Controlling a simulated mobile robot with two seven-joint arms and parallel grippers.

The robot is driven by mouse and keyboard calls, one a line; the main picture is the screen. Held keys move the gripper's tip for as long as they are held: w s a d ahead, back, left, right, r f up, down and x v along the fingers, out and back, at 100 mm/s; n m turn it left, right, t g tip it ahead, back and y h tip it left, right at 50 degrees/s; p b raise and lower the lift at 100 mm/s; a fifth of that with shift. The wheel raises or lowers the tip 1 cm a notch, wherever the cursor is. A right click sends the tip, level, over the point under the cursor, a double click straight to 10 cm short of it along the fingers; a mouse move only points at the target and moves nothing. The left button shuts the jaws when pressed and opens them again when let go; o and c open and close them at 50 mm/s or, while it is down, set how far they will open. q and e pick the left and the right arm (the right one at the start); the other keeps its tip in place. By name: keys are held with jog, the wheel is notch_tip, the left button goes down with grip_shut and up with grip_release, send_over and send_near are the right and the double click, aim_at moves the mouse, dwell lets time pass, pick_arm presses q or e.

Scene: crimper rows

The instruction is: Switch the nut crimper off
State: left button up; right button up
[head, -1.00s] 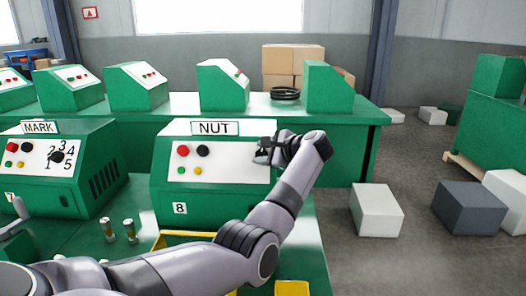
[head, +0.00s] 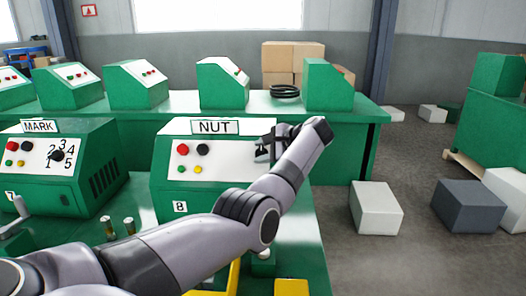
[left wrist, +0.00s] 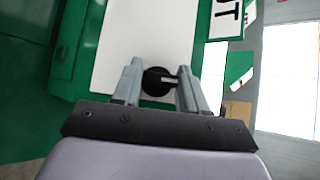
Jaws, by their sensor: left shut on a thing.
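The nut crimper (head: 165,190) is a green machine with a NUT sign (head: 212,127) on top and a white sloping panel (head: 222,168). Its panel has a red button (head: 183,149), a black round part (head: 203,150) and small green and yellow buttons at the left. My left gripper (head: 264,150) is at the panel's right side. In the left wrist view its fingers are closed around a black rotary knob (left wrist: 156,82). In the head view gripper and arm hide the knob. My right gripper is out of view.
The MARK machine (head: 100,160) with a numbered dial stands at the left. A yellow block (head: 291,287) is at the front. Boxes (head: 376,208) lie on the floor at right.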

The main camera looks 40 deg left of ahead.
pick_arm(q)
jog(key=o, duration=1.1)
jog(key=shift+f, duration=0.1)
jog(key=shift+c, duration=0.2)
jog(key=shift+d, duration=0.1)
jog(key=v, duration=0.7)
jog(key=shift+b, duration=0.45)
